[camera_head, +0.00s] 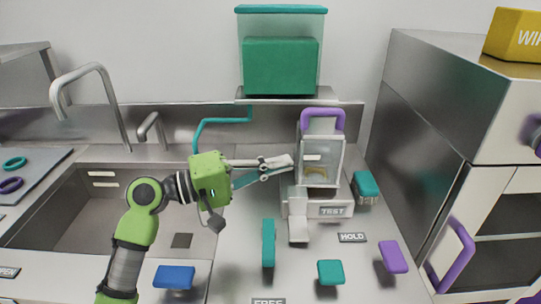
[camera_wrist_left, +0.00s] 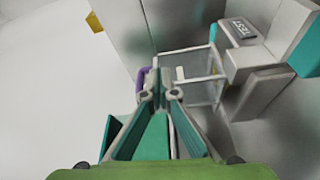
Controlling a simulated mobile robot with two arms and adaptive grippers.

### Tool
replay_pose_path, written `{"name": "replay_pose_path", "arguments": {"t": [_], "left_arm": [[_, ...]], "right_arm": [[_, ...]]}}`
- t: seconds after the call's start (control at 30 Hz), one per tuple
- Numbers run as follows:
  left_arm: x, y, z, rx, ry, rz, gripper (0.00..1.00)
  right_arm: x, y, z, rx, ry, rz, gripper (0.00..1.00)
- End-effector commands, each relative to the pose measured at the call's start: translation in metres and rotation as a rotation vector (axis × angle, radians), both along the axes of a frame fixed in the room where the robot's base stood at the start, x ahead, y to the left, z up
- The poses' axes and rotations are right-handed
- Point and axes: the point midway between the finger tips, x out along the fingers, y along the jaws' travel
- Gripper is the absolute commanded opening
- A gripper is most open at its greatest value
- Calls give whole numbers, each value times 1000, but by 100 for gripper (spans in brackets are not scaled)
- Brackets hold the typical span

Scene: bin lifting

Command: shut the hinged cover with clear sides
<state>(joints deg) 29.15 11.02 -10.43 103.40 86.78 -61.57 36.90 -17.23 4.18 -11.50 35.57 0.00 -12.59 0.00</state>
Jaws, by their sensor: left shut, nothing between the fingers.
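The hinged cover with clear sides (camera_head: 338,168) stands raised above the white station marked TEST (camera_head: 296,207). Its purple handle (camera_head: 322,115) is at the top. In the left wrist view the cover (camera_wrist_left: 205,90) lies just beyond my fingers, with its handle partly hidden by them. My left gripper (camera_head: 288,162) is shut and empty, its tips at the cover's left side below the handle. In the wrist view the left gripper (camera_wrist_left: 160,94) overlaps the cover's edge; I cannot tell whether it touches. My right gripper is not in view.
A clear bin with a teal lid (camera_head: 281,10) sits on a shelf above. A steel cabinet (camera_head: 410,110) stands at right; a sink (camera_head: 85,215) and taps are at left. Teal (camera_head: 330,271), purple (camera_head: 393,257) and blue (camera_head: 174,276) pieces stand at the counter's front.

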Motion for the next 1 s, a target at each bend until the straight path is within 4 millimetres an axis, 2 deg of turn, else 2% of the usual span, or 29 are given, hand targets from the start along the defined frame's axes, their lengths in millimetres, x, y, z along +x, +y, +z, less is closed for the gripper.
{"name": "replay_pose_path", "arguments": {"t": [0.2,0.67,0.83,1.0], "left_arm": [[-2,-4,-6,0,0,0,0],[-2,-3,-7,0,0,0,0],[-6,12,-8,2,1,2,0],[-17,45,-11,3,1,3,0]], "right_arm": [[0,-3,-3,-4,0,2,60],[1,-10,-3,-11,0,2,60],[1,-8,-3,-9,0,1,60],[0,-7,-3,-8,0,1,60]]}}
